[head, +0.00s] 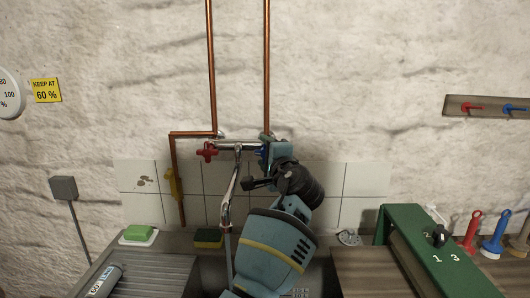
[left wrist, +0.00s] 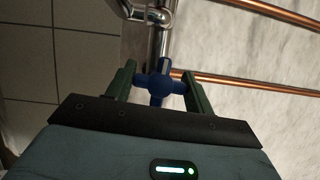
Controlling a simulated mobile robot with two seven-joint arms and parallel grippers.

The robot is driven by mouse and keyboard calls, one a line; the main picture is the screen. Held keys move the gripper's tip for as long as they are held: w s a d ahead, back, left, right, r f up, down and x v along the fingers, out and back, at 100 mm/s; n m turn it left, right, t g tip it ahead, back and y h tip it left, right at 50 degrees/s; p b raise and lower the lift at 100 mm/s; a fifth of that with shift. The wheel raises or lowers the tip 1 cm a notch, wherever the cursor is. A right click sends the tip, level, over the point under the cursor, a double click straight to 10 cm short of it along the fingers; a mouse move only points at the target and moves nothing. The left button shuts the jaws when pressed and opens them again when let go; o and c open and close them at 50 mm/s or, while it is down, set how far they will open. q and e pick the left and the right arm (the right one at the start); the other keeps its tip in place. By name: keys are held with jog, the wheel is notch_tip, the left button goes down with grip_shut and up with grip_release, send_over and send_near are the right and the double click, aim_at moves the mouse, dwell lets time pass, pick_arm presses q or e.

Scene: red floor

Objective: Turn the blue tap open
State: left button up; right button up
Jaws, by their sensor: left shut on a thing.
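The blue tap (left wrist: 160,82) is a cross-shaped handle on the chrome mixer, seen in the middle of the left wrist view. In the head view only bits of its blue (head: 261,152) show, and my gripper hides the rest. My left gripper (left wrist: 159,88) is shut on the blue tap, with one green finger on each side of it. In the head view my left gripper (head: 268,153) is at the right end of the mixer (head: 238,146). The red tap (head: 207,152) is at the left end, clear of the gripper. My right gripper is not in view.
Copper pipes (head: 266,70) run down the wall to the mixer, close to my gripper. The chrome spout (head: 229,195) hangs left of my arm. A green sponge (head: 137,232), another sponge (head: 208,237) and a green box (head: 430,250) stand along the counter.

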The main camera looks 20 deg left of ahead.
pick_arm(q)
jog(key=shift+r+n+g+h+p, duration=0.15)
jog(key=shift+n+g+h+p, duration=0.3)
jog(key=shift+n, duration=0.75)
jog(key=shift+n+h, duration=0.45)
jog(key=shift+n, duration=0.55)
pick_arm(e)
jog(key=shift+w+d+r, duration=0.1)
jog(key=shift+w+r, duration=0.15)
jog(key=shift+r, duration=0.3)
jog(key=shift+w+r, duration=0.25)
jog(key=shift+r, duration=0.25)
pick_arm(q)
jog(key=shift+p, duration=0.35)
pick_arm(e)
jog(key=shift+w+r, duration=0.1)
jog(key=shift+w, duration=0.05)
pick_arm(q)
jog(key=o, duration=1)
jog(key=shift+s, duration=0.15)
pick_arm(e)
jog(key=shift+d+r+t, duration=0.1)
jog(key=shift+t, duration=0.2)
